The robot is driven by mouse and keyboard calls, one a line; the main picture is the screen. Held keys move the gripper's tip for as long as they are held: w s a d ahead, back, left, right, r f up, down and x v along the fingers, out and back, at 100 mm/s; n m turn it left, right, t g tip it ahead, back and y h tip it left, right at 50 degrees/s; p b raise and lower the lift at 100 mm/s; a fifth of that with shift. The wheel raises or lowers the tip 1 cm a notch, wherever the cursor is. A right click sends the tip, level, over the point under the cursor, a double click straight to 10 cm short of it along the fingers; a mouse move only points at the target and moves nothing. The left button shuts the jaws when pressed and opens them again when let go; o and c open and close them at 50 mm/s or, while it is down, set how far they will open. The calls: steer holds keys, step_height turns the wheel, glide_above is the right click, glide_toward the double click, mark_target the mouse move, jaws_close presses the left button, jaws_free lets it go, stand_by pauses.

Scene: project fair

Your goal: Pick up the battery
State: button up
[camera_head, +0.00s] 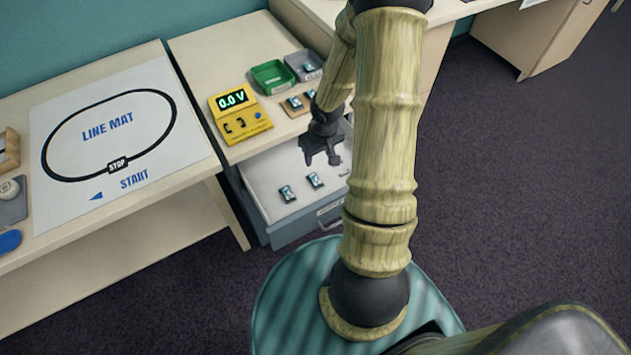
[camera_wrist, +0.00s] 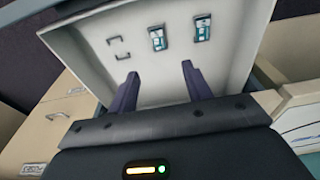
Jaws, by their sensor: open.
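Two small dark-and-blue batteries lie apart in an open drawer (camera_head: 262,184), one nearer the front left (camera_head: 287,193) and one to its right (camera_head: 315,180). In the wrist view they show as a left battery (camera_wrist: 157,38) and a right battery (camera_wrist: 202,27) on the pale drawer floor (camera_wrist: 160,90). My gripper (camera_head: 321,161) is open and empty above the drawer, pointing down. In the wrist view my gripper (camera_wrist: 160,72) has its fingers apart, with both batteries beyond the fingertips. Part of the drawer is hidden behind my arm.
On the cabinet top stand a yellow meter (camera_head: 240,113) reading 0.0 V, a green tray (camera_head: 272,76), a grey tray (camera_head: 303,65) with a similar item inside, and a wooden holder (camera_head: 295,104) with similar items. Dark bracket marks (camera_wrist: 118,47) show on the drawer floor. Drawer walls surround the batteries.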

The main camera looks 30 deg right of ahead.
steer(key=b, duration=0.4)
glide_above(315, 179)
steer(key=s, duration=0.1)
step_height(315, 179, down, 10)
steer(key=shift+a+r, duration=0.15)
steer(key=shift+r, duration=0.05)
steer(key=shift+a+f+b, duration=0.2)
steer(key=shift+f+b, duration=0.1)
steer(key=shift+f, duration=0.05)
steer(key=shift+d, duration=0.1)
steer(key=shift+s+d, duration=0.15)
steer(key=f+b, duration=0.1)
steer(key=f, duration=0.1)
steer(key=w+f+b, duration=0.1)
steer(key=f, duration=0.2)
steer(key=shift+d+b, duration=0.1)
steer(key=shift+b, duration=0.25)
steer(key=shift+w, duration=0.1)
steer(key=c, duration=1.1)
steer(key=shift+o, duration=0.2)
steer(key=shift+r, duration=0.1)
